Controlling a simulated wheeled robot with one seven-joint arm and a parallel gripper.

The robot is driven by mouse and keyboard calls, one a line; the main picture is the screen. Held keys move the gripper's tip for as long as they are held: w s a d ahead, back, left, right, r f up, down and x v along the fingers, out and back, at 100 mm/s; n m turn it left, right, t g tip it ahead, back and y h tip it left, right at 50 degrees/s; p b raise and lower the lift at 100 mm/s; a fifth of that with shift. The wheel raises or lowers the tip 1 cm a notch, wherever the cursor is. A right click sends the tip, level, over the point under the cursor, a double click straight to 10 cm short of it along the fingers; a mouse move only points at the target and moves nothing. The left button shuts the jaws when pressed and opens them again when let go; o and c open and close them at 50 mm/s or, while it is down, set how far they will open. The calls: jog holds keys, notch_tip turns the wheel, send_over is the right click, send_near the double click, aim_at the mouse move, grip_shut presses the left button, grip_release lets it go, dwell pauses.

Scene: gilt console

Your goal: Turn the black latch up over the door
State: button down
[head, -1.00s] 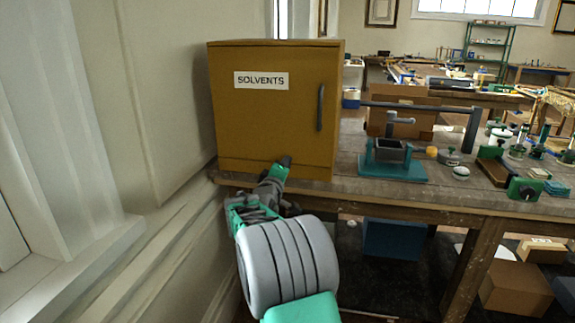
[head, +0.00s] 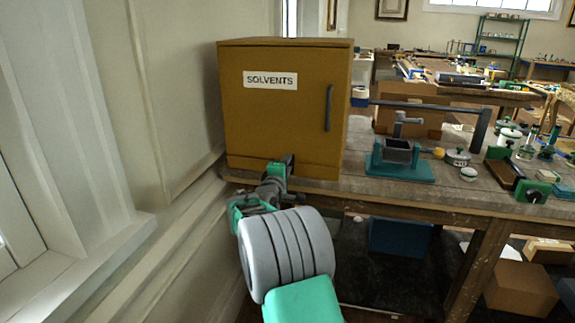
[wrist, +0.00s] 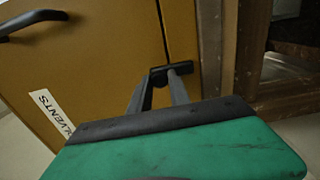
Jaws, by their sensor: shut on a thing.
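The ochre cabinet (head: 235,115) has a door labelled SOLVENTS with a dark vertical handle (head: 328,108). The black latch (wrist: 171,70) shows in the wrist view, lying across the seam between the door (wrist: 115,55) and the narrow panel below it. In the head view my gripper hides the latch. My gripper (head: 287,162) is at the lower front of the cabinet. In the wrist view its two fingers (wrist: 162,78) reach to the latch and are shut on it. The door looks closed.
The cabinet stands on a worn wooden bench (head: 455,205) close to the wall on the left. A teal-based vise (head: 400,170) and a grey bar (head: 425,105) are to its right. Several tools lie further right. My arm comes up from below the bench's front edge.

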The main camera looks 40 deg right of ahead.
jog(key=c, duration=1.2)
grip_release()
jog(key=shift+c, duration=0.2)
jog(key=shift+a, duration=0.1)
jog(key=v, duration=0.7)
jog(key=shift+s+a, duration=0.15)
jog(key=shift+a, duration=0.15)
